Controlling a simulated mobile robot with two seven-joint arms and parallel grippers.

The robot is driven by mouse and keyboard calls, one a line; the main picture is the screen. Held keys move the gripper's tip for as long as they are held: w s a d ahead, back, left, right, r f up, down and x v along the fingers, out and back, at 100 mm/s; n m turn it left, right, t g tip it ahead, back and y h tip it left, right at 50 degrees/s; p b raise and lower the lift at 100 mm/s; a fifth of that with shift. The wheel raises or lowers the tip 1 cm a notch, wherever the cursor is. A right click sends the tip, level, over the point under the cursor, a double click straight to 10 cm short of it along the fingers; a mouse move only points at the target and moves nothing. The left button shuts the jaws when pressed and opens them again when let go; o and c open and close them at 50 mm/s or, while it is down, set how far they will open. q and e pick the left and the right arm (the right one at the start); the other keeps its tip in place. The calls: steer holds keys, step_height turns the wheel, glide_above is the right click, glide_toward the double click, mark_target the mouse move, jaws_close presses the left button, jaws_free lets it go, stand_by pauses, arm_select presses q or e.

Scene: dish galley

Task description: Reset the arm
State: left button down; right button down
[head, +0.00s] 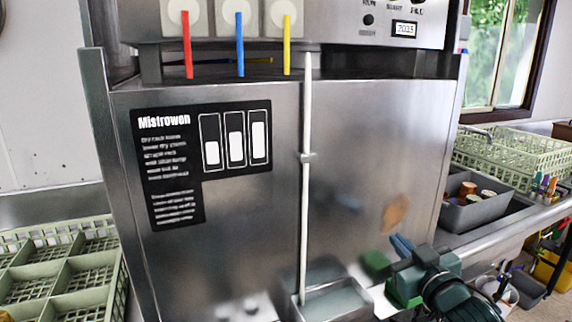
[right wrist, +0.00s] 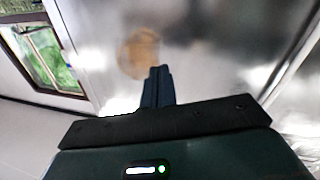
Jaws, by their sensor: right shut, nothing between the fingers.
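My right gripper (head: 402,246) is at the lower right of the head view, in front of the steel dishwasher's (head: 365,140) lower front. In the right wrist view its two dark fingers (right wrist: 158,86) are together, with nothing between them. A blurred orange-brown patch (right wrist: 138,52) shows on the steel beyond the fingertips; it also shows in the head view (head: 396,213), and looks like a reflection. My left gripper is not in view.
A steel basin (head: 335,301) sits below the white vertical pipe (head: 307,180), left of my right gripper. A green rack (head: 60,255) stands at left. A grey bin (head: 475,212) and another green rack (head: 515,155) stand on the right counter.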

steer(key=s+a+f+g, duration=0.1)
steer(key=s+f, duration=0.3)
steer(key=f, duration=0.3)
steer(key=s+a+f+m+g, duration=0.1)
steer(key=s+a+f+g, duration=0.1)
steer(key=s+f, duration=0.35)
steer(key=s+a+f+g, duration=0.1)
steer(key=s+f, duration=0.1)
steer(key=f, duration=0.6)
steer(key=s+a+f+m+g, duration=0.1)
steer(key=s+a+f+g, duration=0.2)
steer(key=s+f, duration=0.9)
steer(key=s, duration=0.3)
steer(key=shift+s+g+h, duration=0.3)
steer(key=shift+a+f, duration=0.1)
